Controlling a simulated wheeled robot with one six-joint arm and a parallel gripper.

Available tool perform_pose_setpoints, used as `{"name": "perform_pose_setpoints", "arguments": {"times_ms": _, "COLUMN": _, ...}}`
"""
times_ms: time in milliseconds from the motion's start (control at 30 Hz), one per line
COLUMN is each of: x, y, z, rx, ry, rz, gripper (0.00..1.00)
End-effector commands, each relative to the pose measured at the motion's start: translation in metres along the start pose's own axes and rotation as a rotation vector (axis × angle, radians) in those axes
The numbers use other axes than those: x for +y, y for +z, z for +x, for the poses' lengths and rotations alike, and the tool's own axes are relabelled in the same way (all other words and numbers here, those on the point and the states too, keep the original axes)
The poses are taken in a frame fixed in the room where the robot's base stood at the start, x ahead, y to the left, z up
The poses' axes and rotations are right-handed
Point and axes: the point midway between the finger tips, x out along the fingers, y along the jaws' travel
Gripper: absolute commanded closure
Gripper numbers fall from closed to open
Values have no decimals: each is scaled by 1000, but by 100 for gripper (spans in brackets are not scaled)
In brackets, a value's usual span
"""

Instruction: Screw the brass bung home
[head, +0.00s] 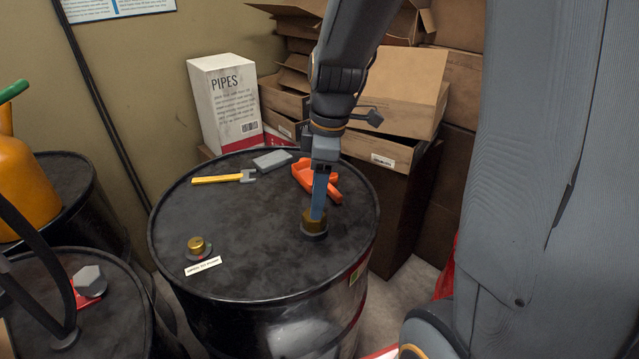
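A brass bung (308,222) sits in a dark round collar (314,236) on the right side of the black drum's top (240,215). My gripper (319,212) points down at this bung, with a blue-grey finger in front of the brass. The other finger is hidden, so I cannot tell whether the gripper is closed on it. A second brass bung (197,244) stands upright in a dark collar at the drum top's front left. A small white label (203,265) lies beside it, its text too small to read.
A yellow-handled wrench (218,179), a grey block (272,160) and an orange tool (312,178) lie toward the drum's back. Cardboard boxes (400,85) and a white PIPES box (224,105) stand behind. Another drum (115,315) is at the left. The drum top's middle is clear.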

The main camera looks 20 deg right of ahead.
Motion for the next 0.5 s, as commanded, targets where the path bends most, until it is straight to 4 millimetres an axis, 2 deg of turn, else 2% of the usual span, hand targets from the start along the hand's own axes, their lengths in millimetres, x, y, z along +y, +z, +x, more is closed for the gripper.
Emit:
{"name": "perform_pose_setpoints", "arguments": {"times_ms": 233, "x": -1, "y": 0, "z": 36, "rx": -1, "ry": -3, "rz": 1, "gripper": 40}}
{"name": "perform_pose_setpoints", "arguments": {"times_ms": 500, "x": 0, "y": 0, "z": 54, "rx": -1, "ry": 0, "rz": 1, "gripper": 40}}
